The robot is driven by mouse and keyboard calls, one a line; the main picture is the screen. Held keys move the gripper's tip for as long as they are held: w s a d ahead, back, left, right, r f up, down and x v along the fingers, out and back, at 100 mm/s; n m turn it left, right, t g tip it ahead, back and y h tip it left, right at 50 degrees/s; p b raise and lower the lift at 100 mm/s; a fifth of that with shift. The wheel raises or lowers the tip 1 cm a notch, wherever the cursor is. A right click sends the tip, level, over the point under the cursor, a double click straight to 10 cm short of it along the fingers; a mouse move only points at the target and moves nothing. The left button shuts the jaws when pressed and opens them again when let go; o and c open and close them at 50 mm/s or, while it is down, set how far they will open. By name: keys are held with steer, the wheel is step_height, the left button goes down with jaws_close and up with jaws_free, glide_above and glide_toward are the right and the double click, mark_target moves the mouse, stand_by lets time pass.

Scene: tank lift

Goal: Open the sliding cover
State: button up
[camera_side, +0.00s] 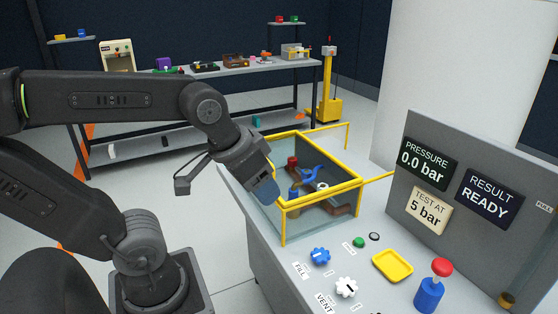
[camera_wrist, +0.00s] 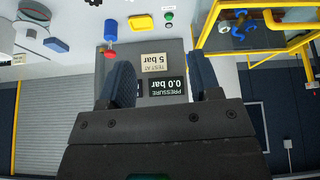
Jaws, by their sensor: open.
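A glass tank (camera_side: 300,218) with a yellow frame stands on the grey bench. Its top has yellow edges (camera_side: 325,196), and a clear cover appears to lie over it, though the glass is hard to make out. Yellow rails (camera_side: 348,134) run out beyond the tank's back right side. A blue part, a red part and brown pipework show inside. My gripper (camera_side: 268,190) is at the tank's left side, close to the yellow rim; contact cannot be told. In the wrist view my gripper (camera_wrist: 163,72) is open and empty, and the yellow frame (camera_wrist: 207,22) is at upper right.
A panel (camera_side: 465,170) reads 0.0 bar and READY. A blue knob (camera_side: 320,256), a white knob (camera_side: 346,287), a yellow pad (camera_side: 393,265) and a red-topped blue post (camera_side: 430,290) stand in front. A shelf table (camera_side: 220,75) is behind. Space above the tank is free.

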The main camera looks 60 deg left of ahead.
steer(key=w+a+n, duration=0.1)
steer(key=w+a+r+n, duration=0.1)
steer(key=w+a, duration=0.1)
steer(key=w+a+r+n+g, duration=0.1)
steer(key=w+a+n, duration=0.1)
steer(key=shift+w+a, duration=0.1)
steer(key=shift+a, duration=0.05)
steer(key=shift+c, duration=1.4)
steer(key=w+a+n+g, duration=0.15)
steer(key=a+n, duration=0.25)
steer(key=a, duration=0.5)
steer(key=w+a+f+n, duration=0.1)
steer(key=w+a+n, duration=0.2)
steer(key=a+n, duration=0.35)
steer(key=w+a+n+g, duration=0.1)
steer(key=w+a+n, duration=0.1)
steer(key=a, duration=0.8)
steer(key=w+f, duration=0.1)
steer(key=f, duration=0.8)
steer(key=w+f, duration=0.1)
steer(key=f, duration=0.3)
steer(key=shift+w+a+f, duration=0.1)
steer(key=shift+w+f, duration=0.25)
jaws_close()
